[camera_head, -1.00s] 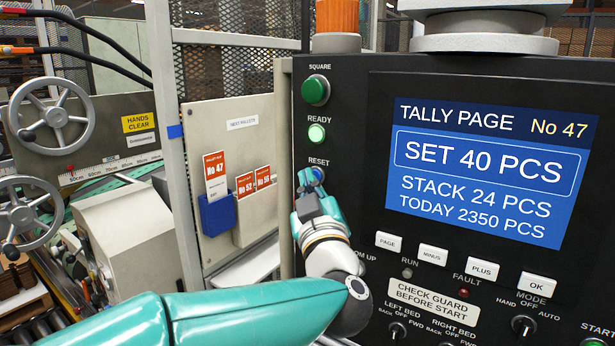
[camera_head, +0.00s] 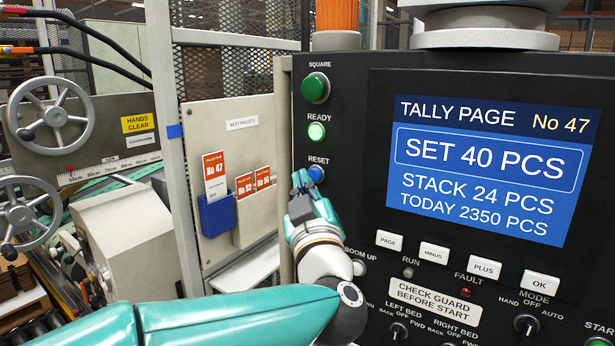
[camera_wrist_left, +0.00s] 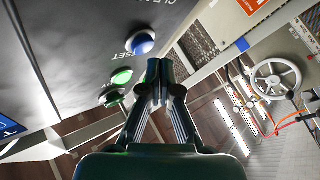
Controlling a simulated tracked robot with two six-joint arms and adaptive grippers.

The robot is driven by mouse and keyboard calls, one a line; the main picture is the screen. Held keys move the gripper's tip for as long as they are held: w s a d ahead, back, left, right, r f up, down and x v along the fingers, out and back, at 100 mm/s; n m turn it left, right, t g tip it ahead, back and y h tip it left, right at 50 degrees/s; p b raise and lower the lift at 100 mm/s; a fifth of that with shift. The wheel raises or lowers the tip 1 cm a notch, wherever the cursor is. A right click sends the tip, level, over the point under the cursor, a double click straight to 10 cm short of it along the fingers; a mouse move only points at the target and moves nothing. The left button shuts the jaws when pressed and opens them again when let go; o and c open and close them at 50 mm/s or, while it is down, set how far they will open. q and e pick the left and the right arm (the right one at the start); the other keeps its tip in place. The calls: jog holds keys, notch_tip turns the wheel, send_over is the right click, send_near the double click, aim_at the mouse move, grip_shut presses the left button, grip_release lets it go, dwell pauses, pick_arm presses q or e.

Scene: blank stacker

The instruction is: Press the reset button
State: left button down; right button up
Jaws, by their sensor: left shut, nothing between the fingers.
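The blue reset button (camera_head: 316,173) sits on the black control panel under the RESET label, below the green READY light (camera_head: 316,132). My left gripper (camera_head: 302,183) is shut and empty. Its fingertips are beside the button, a little left of and below it in the head view, and appear apart from it. In the left wrist view the closed fingertips (camera_wrist_left: 160,72) point just right of and below the button. My right gripper is not in view.
A green SQUARE button (camera_head: 315,89) is above the READY light. The screen (camera_head: 490,170) reads SET 40 PCS, STACK 24 PCS. PAGE, MINUS, PLUS and OK keys are below it. A mesh guard post (camera_head: 176,150) and a card board (camera_head: 240,120) stand left of the panel.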

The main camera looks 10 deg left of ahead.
pick_arm(q)
jog(key=shift+s+a+b, duration=0.3)
jog(key=shift+s+b, duration=0.05)
jog(key=shift+s, duration=0.45)
jog(key=shift+s+a+b, duration=0.3)
jog(key=shift+s+b, duration=0.05)
jog(key=shift+s, duration=0.45)
jog(key=shift+s+a+b, duration=0.3)
jog(key=shift+s+b, duration=0.05)
jog(key=shift+s, duration=0.45)
